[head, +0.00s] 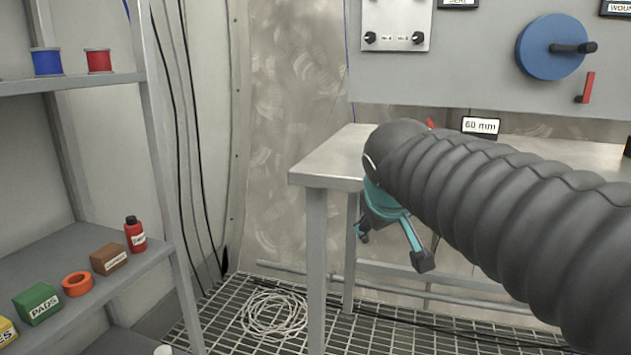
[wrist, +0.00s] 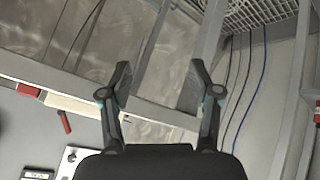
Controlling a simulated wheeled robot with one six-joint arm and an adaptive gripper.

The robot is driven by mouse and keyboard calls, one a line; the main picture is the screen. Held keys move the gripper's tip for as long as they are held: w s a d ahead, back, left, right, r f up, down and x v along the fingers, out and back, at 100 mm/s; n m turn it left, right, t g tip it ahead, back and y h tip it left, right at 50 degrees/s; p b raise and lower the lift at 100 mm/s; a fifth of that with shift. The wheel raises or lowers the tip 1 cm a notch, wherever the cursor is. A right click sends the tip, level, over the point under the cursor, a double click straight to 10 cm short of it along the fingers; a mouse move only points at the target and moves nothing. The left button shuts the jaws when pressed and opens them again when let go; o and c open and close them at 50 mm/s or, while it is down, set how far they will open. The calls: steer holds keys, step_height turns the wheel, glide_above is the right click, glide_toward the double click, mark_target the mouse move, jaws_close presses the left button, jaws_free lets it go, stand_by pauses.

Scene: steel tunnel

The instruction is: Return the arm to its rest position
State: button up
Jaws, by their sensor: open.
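My arm, in a dark ribbed sleeve, reaches in from the right in the head view. My gripper (head: 392,252) hangs at its end, beside the front edge of the steel table (head: 330,166), with teal parts and dark fingertips. In the wrist view my gripper (wrist: 158,80) has its two fingers wide apart with nothing between them.
A shelf rack (head: 100,265) at left holds a red bottle (head: 135,235), brown box (head: 108,259), orange ring (head: 77,284) and green box (head: 37,304). A coiled cable (head: 274,314) lies on the grating. A panel with a blue wheel (head: 545,62) stands behind the table.

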steer(key=s+d+f+m+g+p, duration=0.1)
steer(key=s+d+f+m+p, duration=0.1)
steer(key=s+f, duration=0.4)
steer(key=s+d+f+m+g+y+p, duration=0.1)
steer(key=s+f, duration=0.5)
steer(key=s, duration=0.7)
steer(key=shift+s+d+f+m+g+p, duration=0.15)
steer(key=shift+s+d+m+g+p, duration=0.25)
steer(key=shift+d+m+p, duration=0.25)
